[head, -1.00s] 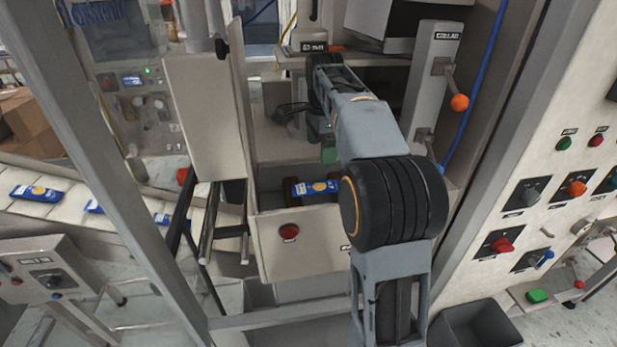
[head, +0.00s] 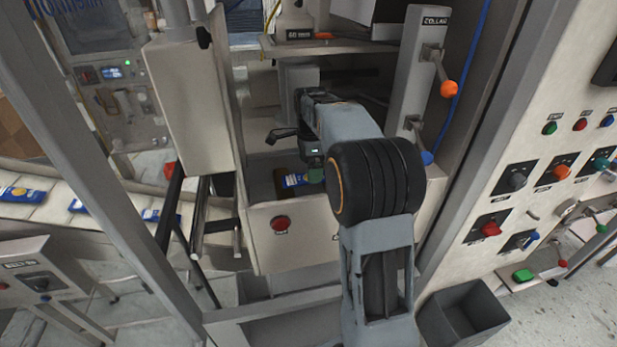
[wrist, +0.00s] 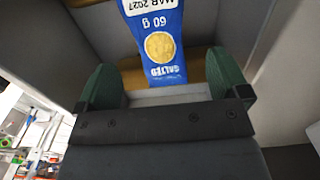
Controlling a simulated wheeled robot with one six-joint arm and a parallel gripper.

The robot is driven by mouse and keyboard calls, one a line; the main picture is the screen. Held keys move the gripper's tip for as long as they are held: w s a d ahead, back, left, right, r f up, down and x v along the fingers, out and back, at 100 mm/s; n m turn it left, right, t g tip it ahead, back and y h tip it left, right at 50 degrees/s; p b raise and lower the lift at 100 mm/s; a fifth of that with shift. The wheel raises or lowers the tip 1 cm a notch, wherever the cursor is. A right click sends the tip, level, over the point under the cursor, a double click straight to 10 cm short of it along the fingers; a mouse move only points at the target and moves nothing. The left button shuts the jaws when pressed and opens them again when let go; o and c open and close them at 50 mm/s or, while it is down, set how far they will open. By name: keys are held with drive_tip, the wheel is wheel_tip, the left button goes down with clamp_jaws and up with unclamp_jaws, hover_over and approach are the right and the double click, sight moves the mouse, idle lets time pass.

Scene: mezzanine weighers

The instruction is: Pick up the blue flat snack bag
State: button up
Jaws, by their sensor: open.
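The blue flat snack bag (head: 293,180) lies in the open bay behind the panel with the red button, partly hidden by my arm in the head view. In the wrist view the bag (wrist: 160,40) shows a white date label, "60 g", a round yellow picture and "SALTED". My gripper (wrist: 165,82) has its two green fingers spread wide, one on each side of the bag's near end. The bag appears between and beyond the fingertips, and I cannot tell whether either finger touches it. In the head view my gripper (head: 314,172) is at the bag, mostly hidden by my arm.
A brown support (wrist: 218,68) lies under the bag. Grey bay walls stand close on both sides. The panel with the red button (head: 280,223) rises in front. More blue bags (head: 22,194) lie on a conveyor at left. A lever with an orange knob (head: 449,89) is at right.

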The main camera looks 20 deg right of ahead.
drive_tip(key=shift+f, duration=1.6)
drive_tip(key=shift+c, duration=0.3)
drive_tip(key=c, duration=1)
drive_tip(key=shift+o, duration=0.2)
drive_tip(key=shift+r, duration=0.15)
